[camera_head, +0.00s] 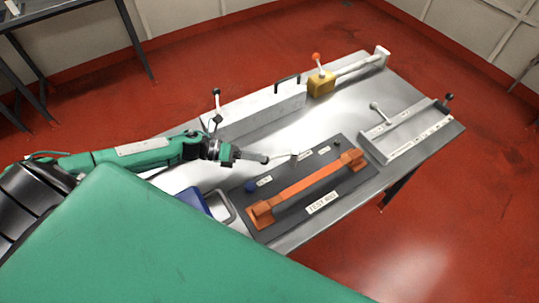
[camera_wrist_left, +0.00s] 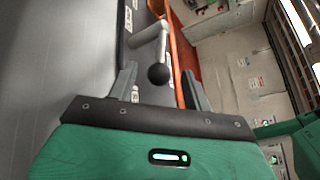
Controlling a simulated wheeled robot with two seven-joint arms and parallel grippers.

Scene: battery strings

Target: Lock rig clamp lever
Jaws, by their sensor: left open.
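The test rig (camera_head: 322,202) is a dark plate with an orange bar (camera_head: 305,186) across it, lying near the table's front edge. Its clamp lever (camera_head: 281,157) is a pale metal rod with a dark ball end, lying low and pointing left towards my left gripper (camera_head: 258,157). In the left wrist view the lever's rod (camera_wrist_left: 148,36) ends in a black ball (camera_wrist_left: 159,75) between the two separated fingers of my left gripper (camera_wrist_left: 158,82). Gaps show on both sides of the ball. My right gripper is not in view.
A blue knob (camera_head: 250,186) and a blue object (camera_head: 192,200) are left on the rig side. A grey fixture (camera_head: 408,134) stands to the right. A long metal block (camera_head: 262,112) and a yellow block (camera_head: 321,83) with an orange-knobbed lever stand behind.

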